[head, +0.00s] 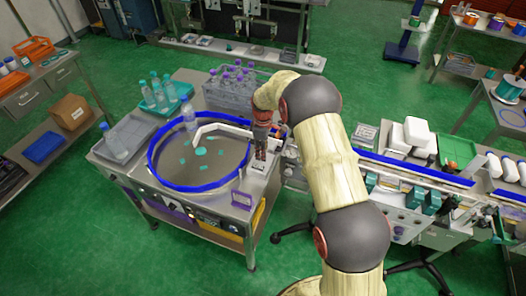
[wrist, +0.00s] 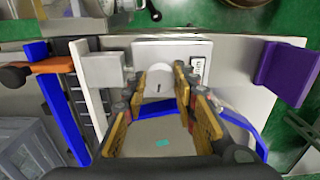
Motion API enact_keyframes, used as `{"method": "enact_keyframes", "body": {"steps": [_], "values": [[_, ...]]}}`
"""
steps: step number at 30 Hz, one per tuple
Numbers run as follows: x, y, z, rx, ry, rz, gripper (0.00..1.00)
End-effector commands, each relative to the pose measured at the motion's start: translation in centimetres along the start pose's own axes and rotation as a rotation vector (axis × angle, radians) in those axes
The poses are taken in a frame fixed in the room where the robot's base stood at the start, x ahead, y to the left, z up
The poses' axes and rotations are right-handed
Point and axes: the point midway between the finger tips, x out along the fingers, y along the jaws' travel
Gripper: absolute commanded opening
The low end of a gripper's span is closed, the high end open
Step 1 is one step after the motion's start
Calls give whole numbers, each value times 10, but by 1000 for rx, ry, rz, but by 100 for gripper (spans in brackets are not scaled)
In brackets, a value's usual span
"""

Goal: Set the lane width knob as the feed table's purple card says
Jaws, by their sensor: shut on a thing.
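The feed table (head: 228,226) carries a round bowl with a blue rim (head: 152,165). A purple card (head: 257,216) stands at its front right corner; its writing cannot be read. My gripper (head: 261,152) points down at the table's right side, beside the bowl. In the wrist view my gripper (wrist: 158,82) has its yellow-padded fingers either side of a pale knob (wrist: 158,90) with a dark mark, on a light block. A small label (wrist: 196,71) beside it is too small to read.
A white guide rail (head: 215,128) curves over the bowl, close left of my gripper. A grey crate of purple-capped bottles (head: 232,88) stands behind. A conveyor (head: 400,172) runs off to the right. An orange-and-black lever (wrist: 35,70) shows at the left of the wrist view.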

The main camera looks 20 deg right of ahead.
Motion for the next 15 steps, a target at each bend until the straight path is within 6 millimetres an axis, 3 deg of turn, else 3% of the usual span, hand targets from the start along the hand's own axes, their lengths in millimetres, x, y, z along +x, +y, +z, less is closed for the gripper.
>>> {"method": "enact_keyframes", "body": {"steps": [15], "values": [[-1,0,-1,488,2,2,3]]}}
